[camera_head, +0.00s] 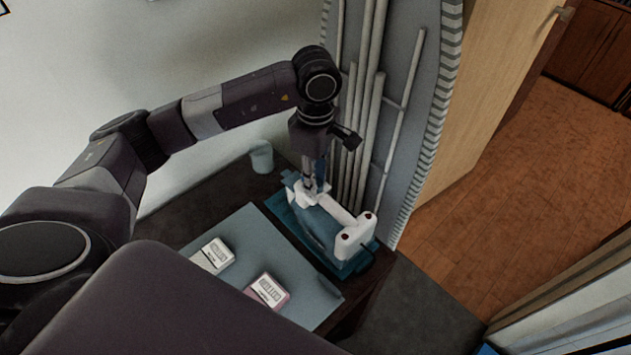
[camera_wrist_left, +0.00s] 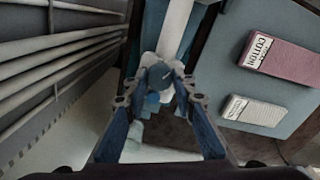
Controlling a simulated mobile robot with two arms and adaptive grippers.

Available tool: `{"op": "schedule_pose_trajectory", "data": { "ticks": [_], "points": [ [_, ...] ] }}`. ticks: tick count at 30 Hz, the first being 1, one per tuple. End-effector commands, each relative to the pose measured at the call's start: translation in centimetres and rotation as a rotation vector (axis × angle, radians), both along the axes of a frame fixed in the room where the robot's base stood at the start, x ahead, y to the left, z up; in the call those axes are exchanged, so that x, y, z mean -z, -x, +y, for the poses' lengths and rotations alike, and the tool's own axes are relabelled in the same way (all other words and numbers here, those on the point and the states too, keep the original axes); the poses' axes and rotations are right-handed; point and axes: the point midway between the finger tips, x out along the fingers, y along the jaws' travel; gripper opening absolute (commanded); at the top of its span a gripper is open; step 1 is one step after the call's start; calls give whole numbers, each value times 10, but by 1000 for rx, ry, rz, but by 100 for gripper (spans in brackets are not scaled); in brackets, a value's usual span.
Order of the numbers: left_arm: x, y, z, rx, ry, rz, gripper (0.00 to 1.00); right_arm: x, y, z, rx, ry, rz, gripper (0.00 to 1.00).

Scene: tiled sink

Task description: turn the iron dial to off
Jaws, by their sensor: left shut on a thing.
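The iron (camera_head: 352,238), white and blue, rests on a teal tray (camera_head: 368,268) at the edge of the dark table. My left gripper (camera_head: 313,186) reaches down onto the iron's far end from above. In the left wrist view, the two fingers of the left gripper (camera_wrist_left: 158,86) are shut on the round blue dial (camera_wrist_left: 157,74), one on each side. The white handle of the iron (camera_wrist_left: 178,28) runs up from the dial. The setting of the dial cannot be read. My right gripper is not in view.
A pale blue mat (camera_head: 255,240) carries a white box (camera_head: 213,256) and a pink-edged box (camera_head: 266,291), left of the iron. A pale cup (camera_head: 261,158) stands behind, near the wall. An ironing board (camera_head: 412,110) with metal legs stands upright close behind the iron.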

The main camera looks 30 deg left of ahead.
Motion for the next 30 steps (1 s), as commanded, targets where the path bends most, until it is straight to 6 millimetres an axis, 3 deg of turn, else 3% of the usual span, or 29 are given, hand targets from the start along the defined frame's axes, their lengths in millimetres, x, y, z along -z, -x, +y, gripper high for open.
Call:
{"op": "schedule_pose_trajectory", "data": {
  "ticks": [13, 14, 18, 30],
  "points": [
    [-1, 0, 0, -64, 1, -1, 0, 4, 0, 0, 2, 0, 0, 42],
    [-1, 0, 0, -64, 1, -1, 25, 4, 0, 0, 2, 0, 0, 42],
    [-1, 0, 0, -63, 1, -1, 41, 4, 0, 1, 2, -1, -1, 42],
    [-9, -1, 0, -62, 2, -3, 42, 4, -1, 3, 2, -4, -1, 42]
  ]
}}
